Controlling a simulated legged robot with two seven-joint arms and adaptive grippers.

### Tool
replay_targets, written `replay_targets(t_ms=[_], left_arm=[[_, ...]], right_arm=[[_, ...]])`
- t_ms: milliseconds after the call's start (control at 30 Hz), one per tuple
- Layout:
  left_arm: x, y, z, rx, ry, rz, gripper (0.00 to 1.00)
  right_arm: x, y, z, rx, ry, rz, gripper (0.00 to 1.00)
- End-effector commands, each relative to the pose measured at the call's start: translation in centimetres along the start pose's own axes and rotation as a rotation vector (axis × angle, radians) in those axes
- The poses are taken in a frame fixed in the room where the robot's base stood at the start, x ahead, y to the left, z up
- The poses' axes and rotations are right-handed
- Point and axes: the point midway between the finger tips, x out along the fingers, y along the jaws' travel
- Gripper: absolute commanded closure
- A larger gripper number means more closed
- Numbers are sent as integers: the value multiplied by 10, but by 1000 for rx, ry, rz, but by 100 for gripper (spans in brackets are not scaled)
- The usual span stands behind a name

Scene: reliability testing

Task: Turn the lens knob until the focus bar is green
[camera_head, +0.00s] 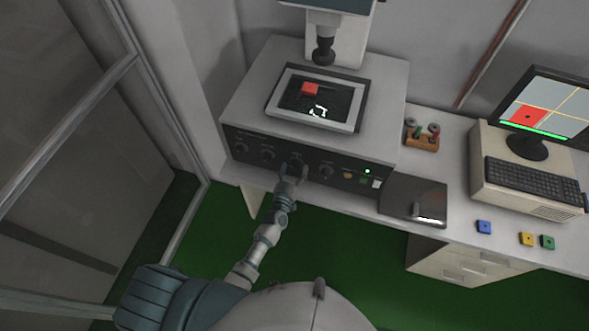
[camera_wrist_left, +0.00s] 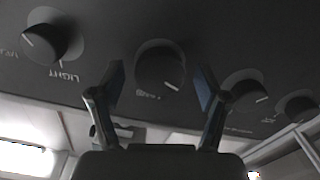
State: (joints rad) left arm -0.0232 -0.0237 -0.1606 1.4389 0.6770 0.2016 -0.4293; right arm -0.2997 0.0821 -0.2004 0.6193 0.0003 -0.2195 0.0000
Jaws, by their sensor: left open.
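The dark control panel (camera_head: 222,141) of the microscope station carries a row of round knobs. My left gripper (camera_head: 293,170) is at this panel, open. In the left wrist view, its fingers (camera_wrist_left: 160,90) stand either side of a dark knob (camera_wrist_left: 160,66), with gaps visible beside it. Its white mark points to the lower right, and its label is too blurred to read. Another knob (camera_wrist_left: 45,40), labelled LIGHT, is left of it. The monitor (camera_head: 546,103) shows a red square and a green bar (camera_head: 536,128) along the bottom. My right gripper is not in view.
A red block (camera_head: 310,89) lies on the stage (camera_head: 277,105) under the lens (camera_head: 323,50). A green lamp (camera_head: 367,171) glows on the panel. A dark box (camera_head: 400,196), a small rack (camera_head: 422,142), a keyboard (camera_head: 533,180) and coloured tiles (camera_head: 484,227) are to the right.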

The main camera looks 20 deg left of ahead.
Motion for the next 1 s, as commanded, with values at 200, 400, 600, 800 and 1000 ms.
replay_targets(t_ms=[200, 400, 600, 800, 1000], left_arm=[[-25, 0, 2, 1, -3, -1, 24], [-70, 0, 2, 0, -4, -1, 24], [-106, 0, 2, 2, -3, 0, 24], [-119, 0, 2, 0, -2, 0, 24], [-119, 0, 1, 0, -1, 0, 24]], right_arm=[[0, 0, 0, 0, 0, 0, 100], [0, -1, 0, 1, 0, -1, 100], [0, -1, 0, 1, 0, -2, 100], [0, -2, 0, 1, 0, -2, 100], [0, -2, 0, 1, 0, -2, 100]])
